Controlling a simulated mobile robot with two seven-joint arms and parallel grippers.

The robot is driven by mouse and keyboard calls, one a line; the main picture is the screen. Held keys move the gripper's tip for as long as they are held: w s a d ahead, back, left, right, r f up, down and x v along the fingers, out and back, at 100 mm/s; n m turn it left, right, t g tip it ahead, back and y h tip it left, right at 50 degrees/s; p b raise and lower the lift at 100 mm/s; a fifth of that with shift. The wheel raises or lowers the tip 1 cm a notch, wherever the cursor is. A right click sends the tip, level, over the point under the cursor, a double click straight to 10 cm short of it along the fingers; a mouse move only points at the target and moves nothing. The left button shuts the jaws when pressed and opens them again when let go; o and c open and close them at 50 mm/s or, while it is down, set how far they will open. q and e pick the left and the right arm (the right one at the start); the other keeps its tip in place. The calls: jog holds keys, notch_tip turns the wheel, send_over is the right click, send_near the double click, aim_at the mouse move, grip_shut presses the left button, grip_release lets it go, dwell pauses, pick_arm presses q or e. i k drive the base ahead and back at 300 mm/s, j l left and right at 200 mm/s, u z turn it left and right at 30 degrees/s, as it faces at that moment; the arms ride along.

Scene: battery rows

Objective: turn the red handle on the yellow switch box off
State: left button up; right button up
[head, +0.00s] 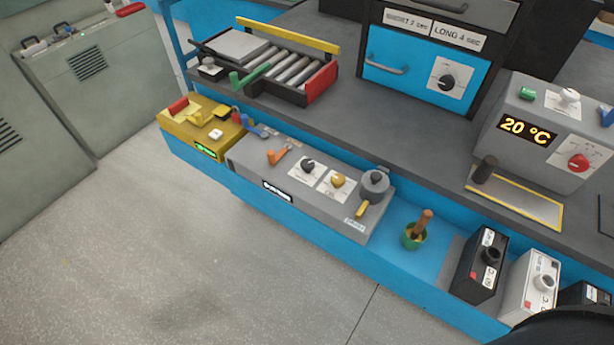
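The yellow switch box (176,130) stands at the left end of the blue lower shelf, in the upper left of the head view. Its red handle (178,107) is on the left part of the box top and looks small and slanted. I cannot tell its switch position. A yellow lever (206,118), a white button (216,134) and a green lit display (206,149) are also on the box. Neither of my grippers is in view.
A grey control box (250,155) with an orange lever (277,156) and knobs stands right beside the yellow box. A roller tray (290,70) with a green lever sits on the bench behind. The floor (150,240) in front is clear. A dark rounded shape fills the bottom right corner.

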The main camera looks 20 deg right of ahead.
aim_at(182, 105)
jog(key=i+j+z, duration=0.3)
jog(key=i+j, duration=0.2)
jog(key=i+j+z, duration=0.3)
jog(key=i+j, duration=0.15)
jog(key=j, duration=0.2)
